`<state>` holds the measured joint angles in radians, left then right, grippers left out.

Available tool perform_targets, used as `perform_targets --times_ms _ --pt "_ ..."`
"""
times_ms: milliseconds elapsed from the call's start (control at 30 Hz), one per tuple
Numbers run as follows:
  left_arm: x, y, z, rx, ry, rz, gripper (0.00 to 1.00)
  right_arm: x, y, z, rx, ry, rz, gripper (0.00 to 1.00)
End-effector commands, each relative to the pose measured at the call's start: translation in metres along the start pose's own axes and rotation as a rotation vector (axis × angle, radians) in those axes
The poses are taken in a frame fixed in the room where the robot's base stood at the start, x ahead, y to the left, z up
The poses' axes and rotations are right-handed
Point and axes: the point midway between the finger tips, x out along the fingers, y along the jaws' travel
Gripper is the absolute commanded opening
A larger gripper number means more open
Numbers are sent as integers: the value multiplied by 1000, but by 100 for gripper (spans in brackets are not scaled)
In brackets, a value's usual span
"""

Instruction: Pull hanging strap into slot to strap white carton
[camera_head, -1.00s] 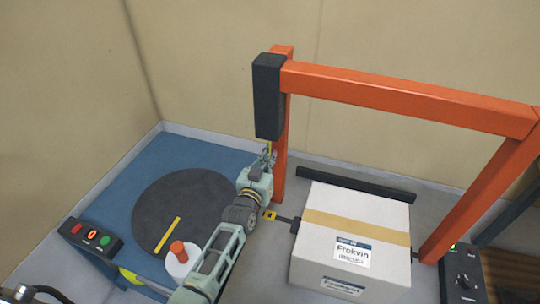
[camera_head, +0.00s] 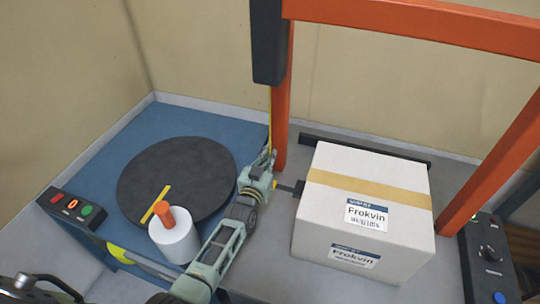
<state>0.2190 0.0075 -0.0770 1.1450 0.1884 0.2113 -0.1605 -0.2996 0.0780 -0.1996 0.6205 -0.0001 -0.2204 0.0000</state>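The white carton (camera_head: 392,222), with a tan band across its top and "Frokvin" labels, sits under the orange strapping frame (camera_head: 420,28). A thin yellow strap (camera_head: 270,118) hangs from the dark head (camera_head: 267,42) at the frame's left post and runs down to my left gripper (camera_head: 267,156). The fingers are at the strap's lower part, but they are too small to show whether they are closed on it. A yellow-tipped dark piece (camera_head: 290,188), perhaps the slot, sticks out left of the carton, just right of the gripper and partly hidden by it. My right gripper is out of view.
A round dark turntable (camera_head: 170,180) on a blue base stands at left, with a white roll (camera_head: 176,240) in front. A button box (camera_head: 75,208) is at far left; a control box (camera_head: 485,255) is right of the carton. A dark bar (camera_head: 368,147) lies behind the carton.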

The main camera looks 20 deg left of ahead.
Motion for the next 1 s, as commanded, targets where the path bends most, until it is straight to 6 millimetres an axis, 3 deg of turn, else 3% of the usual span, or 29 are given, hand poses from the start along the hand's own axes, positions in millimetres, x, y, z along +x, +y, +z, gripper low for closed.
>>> perform_targets --times_ms 300,567,1000 --pt "0 0 2 0 -4 1 0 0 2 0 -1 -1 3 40" --pt "0 0 1 0 -2 0 23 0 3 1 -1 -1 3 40" --pt "-10 0 2 -1 -1 0 23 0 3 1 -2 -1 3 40"
